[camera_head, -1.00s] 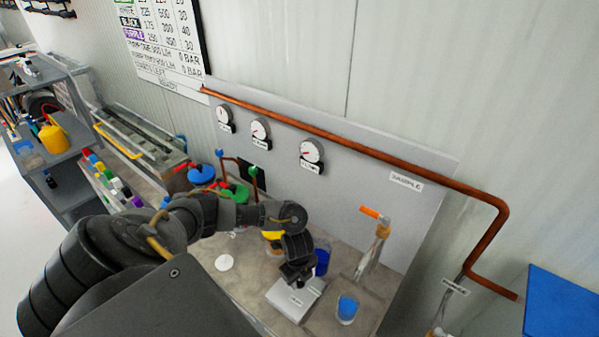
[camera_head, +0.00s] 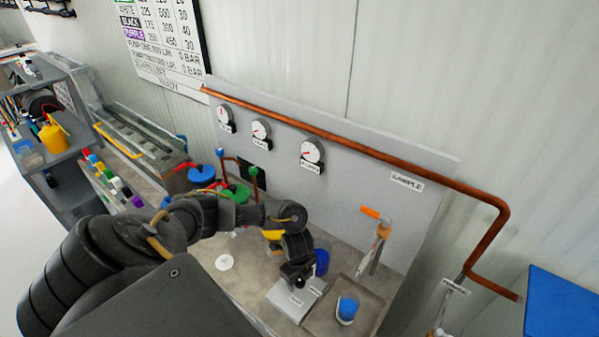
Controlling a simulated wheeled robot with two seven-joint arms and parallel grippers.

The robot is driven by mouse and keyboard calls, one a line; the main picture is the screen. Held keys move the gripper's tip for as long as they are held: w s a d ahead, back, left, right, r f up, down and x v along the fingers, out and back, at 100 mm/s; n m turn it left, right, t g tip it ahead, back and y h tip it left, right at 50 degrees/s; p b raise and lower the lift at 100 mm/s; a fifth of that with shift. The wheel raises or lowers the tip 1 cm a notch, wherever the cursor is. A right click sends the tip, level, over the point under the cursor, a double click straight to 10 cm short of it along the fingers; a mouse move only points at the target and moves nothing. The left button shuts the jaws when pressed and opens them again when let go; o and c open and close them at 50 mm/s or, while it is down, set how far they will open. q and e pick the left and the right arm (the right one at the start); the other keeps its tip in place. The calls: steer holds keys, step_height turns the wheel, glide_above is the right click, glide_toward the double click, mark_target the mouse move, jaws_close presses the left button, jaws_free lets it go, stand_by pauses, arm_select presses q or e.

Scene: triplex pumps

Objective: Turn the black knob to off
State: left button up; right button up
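My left gripper (camera_head: 298,279) points down at the light grey labelled box (camera_head: 285,299) on the bench, at lower centre. Its dark fingers cover the middle of the box top. Small labels (camera_head: 297,299) on the top show beside them, too small to read. I cannot make out the black knob apart from the dark fingers; any knob on the box top is hidden by them. I cannot tell whether the fingers are open or shut, or touching anything. My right gripper is not in view.
A blue cup (camera_head: 322,262) stands just behind the gripper. A blue-topped container (camera_head: 347,309) sits to the right, below an orange-handled tap (camera_head: 370,212). Gauges (camera_head: 311,152) and a copper pipe (camera_head: 350,144) line the back panel.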

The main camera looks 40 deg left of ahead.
arm_select(q)
steer(key=shift+d, duration=0.1)
steer(key=shift+r, duration=0.25)
step_height(320, 180, up, 10)
steer(key=shift+s, duration=0.25)
steer(key=shift+s, duration=0.1)
stand_by(0.7)
